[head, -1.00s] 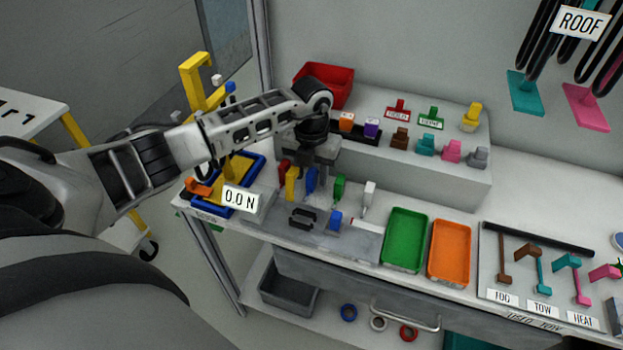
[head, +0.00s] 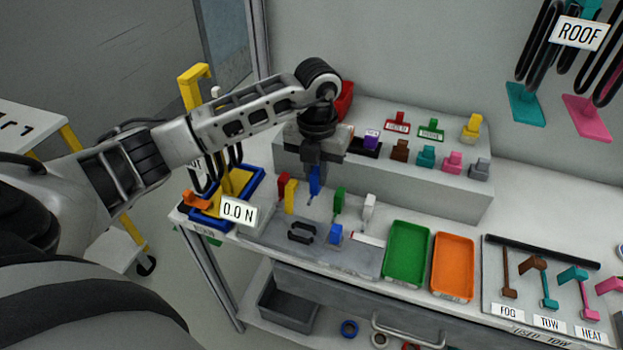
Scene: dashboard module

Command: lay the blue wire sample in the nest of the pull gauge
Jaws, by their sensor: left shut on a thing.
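The blue wire sample (head: 315,183) is upright in a row with the red (head: 283,181), yellow (head: 291,196), green (head: 339,199) and white (head: 369,205) ones. My left gripper (head: 312,163) points down and is shut on the top of the blue sample; whether its lower end is clear of the bench fixture I cannot tell. The pull gauge has a "0.0 N" display (head: 239,211) and a grey bed (head: 270,234). On the bed are dark brackets (head: 302,231), seemingly the nest, and a blue block (head: 335,235). No sample lies in the brackets. My right gripper is out of view.
A green tray (head: 407,252) and an orange tray (head: 453,264) stand right of the gauge. A raised grey step (head: 400,184) with coloured parts is behind the samples. A blue-rimmed tray (head: 206,220) is at left. My left arm partly hides a red bin (head: 346,98).

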